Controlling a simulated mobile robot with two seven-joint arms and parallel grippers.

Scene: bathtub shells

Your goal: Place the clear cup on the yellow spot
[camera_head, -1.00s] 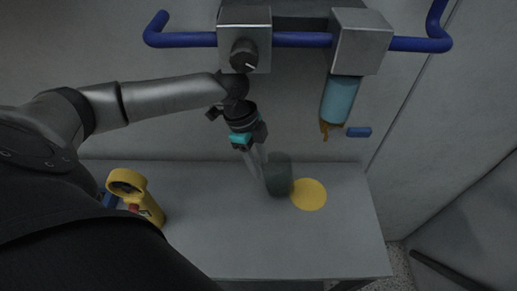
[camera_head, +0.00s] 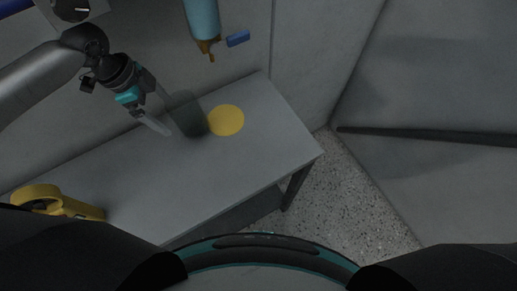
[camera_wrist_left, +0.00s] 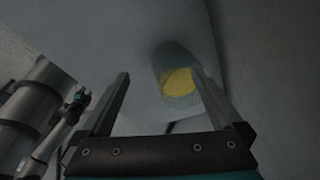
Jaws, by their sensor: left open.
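The clear cup (camera_head: 188,114) is dark and see-through and stands upright on the grey bench. The yellow spot (camera_head: 226,120) is a flat disc just right of it; the cup's base is at the spot's left edge in the head view. In the left wrist view, yellow (camera_wrist_left: 178,82) shows through the cup (camera_wrist_left: 171,56); how far they overlap I cannot tell. My left gripper (camera_head: 160,127) is open and empty, its fingers left of the cup. In the left wrist view the cup shows beyond my left gripper (camera_wrist_left: 160,78), nearer its right finger. My right gripper is not in view.
A yellow tool-like object (camera_head: 58,202) lies at the bench's left. A blue dispenser bottle (camera_head: 202,20) hangs from the wall above the bench (camera_head: 215,170). The bench ends at right, above a speckled floor (camera_head: 350,200). The bench right of the spot is clear.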

